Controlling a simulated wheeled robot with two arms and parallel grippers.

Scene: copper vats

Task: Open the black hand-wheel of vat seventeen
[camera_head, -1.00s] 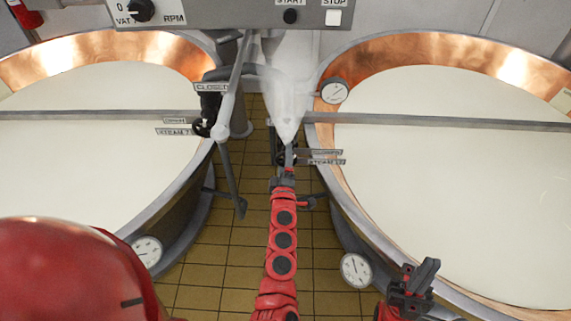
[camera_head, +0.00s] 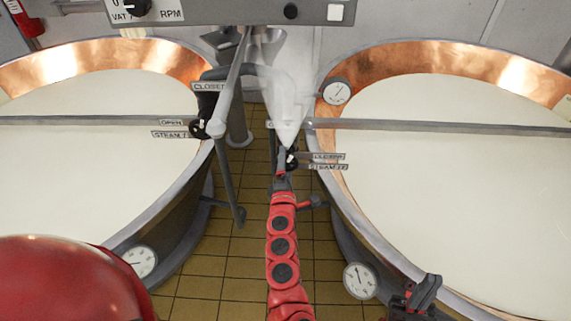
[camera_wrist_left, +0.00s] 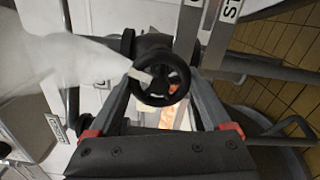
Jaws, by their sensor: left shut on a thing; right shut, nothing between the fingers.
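The black hand-wheel (camera_wrist_left: 160,78) sits in the middle of the left wrist view, on a dark valve body. My left gripper (camera_head: 284,166) is shut on it, with one finger at either side of the rim. In the head view the wheel (camera_head: 292,158) is small and partly hidden by the gripper. It sits at the left edge of the right-hand vat (camera_head: 333,205). Beside it are a closed plate (camera_head: 329,156) and a steam plate (camera_head: 328,167) with digits too blurred to read. My right gripper (camera_head: 427,288) is shut and empty over the right-hand vat's near rim.
A white steam plume (camera_head: 285,95) hangs just above the wheel. Another vat (camera_head: 188,190) stands left, with its own black wheel (camera_head: 200,129) and pipes. Gauges (camera_head: 360,280) stick out from the vats. Tiled floor (camera_head: 225,262) lies between them.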

